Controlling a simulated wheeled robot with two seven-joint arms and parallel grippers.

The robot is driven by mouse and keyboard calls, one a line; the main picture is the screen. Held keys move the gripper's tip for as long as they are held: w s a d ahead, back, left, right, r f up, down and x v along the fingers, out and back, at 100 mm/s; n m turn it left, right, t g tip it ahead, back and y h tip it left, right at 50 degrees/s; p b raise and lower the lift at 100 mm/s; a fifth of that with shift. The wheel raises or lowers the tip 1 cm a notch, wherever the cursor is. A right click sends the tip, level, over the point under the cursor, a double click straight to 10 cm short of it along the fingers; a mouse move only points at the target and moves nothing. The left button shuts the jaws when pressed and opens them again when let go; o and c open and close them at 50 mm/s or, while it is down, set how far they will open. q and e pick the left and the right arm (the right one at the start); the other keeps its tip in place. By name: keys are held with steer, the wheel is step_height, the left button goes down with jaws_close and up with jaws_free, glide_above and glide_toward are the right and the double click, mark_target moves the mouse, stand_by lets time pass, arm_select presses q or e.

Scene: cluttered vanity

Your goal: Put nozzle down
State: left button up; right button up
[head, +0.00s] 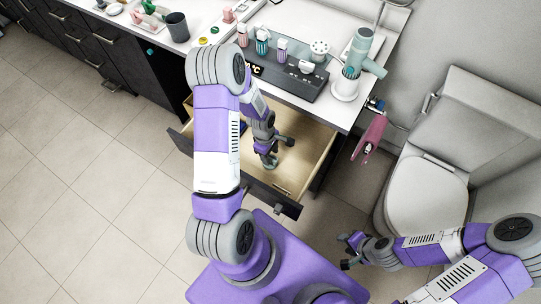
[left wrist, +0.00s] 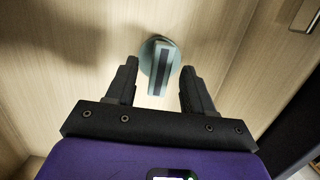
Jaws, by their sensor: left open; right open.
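The nozzle (left wrist: 158,68), a teal round piece with a flat dark-slotted mouth, rests on the wooden bottom of the open drawer (head: 305,150). In the left wrist view it lies between the two spread fingers of my left gripper (left wrist: 158,82), with visible gaps on both sides. In the head view my left gripper (head: 277,152) reaches down inside the drawer, and the nozzle (head: 271,161) is partly hidden by it. My right gripper (head: 348,250) is open and empty, low beside the toilet.
A teal hair dryer (head: 361,52) stands in a white holder on the countertop. A dark grey organiser (head: 275,72) with several bottles is above the drawer. The toilet (head: 428,185) is at right; floor at left is clear.

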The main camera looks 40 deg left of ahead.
arm_select(q)
step_height(320, 180, up, 10)
steer(key=a+p, duration=0.1)
steer(key=p, duration=0.1)
steer(key=shift+a, duration=0.2)
steer(key=shift+s, duration=0.1)
